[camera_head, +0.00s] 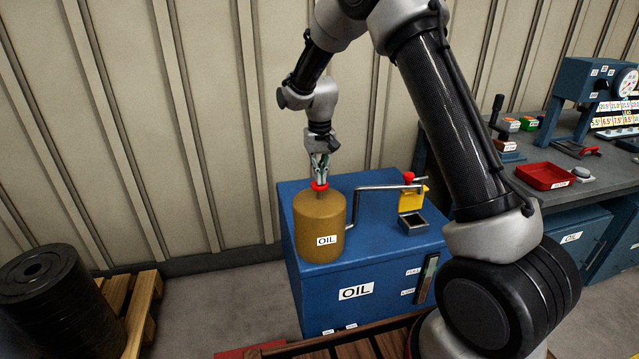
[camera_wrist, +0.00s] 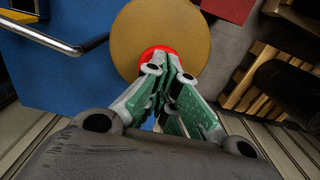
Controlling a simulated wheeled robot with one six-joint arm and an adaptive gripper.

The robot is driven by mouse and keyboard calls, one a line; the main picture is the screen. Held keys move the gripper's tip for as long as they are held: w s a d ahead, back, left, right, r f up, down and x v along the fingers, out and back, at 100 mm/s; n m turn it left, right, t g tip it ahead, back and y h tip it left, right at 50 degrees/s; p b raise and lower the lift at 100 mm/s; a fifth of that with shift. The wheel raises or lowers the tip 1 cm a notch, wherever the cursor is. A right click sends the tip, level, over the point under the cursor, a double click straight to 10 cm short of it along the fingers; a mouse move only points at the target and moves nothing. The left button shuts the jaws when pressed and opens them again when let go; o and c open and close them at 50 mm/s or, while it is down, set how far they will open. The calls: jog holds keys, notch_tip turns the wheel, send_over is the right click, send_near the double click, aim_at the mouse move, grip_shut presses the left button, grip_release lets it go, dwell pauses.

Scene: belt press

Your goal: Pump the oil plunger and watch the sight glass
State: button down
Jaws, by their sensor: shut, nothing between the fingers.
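The brown oil tank (camera_head: 321,222), labelled OIL, stands on the left of the blue oil cabinet (camera_head: 352,314). The red plunger knob (camera_head: 319,187) sits at the top of the tank. My gripper (camera_head: 320,178) points down with its shut fingertips at the knob, apparently touching it. In the wrist view the shut fingers (camera_wrist: 171,82) cover much of the red knob (camera_wrist: 158,54), over the tan tank top (camera_wrist: 190,30). The narrow dark sight glass (camera_head: 427,278) is on the cabinet's front right, between small labels; its level is too small to read surely.
A grey pipe (camera_head: 375,187) runs from beside the tank to a red-topped valve by a yellow part (camera_head: 412,199) and a dark cup (camera_head: 413,220). A grey bench (camera_head: 560,170) with a red tray (camera_head: 547,176) stands right. Black rolls (camera_head: 45,300) on a pallet stand left.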

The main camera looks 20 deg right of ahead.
jog(key=shift+f, duration=0.5)
dwell(0.7)
jog(key=shift+f, duration=1.15)
jog(key=shift+r, duration=3.95)
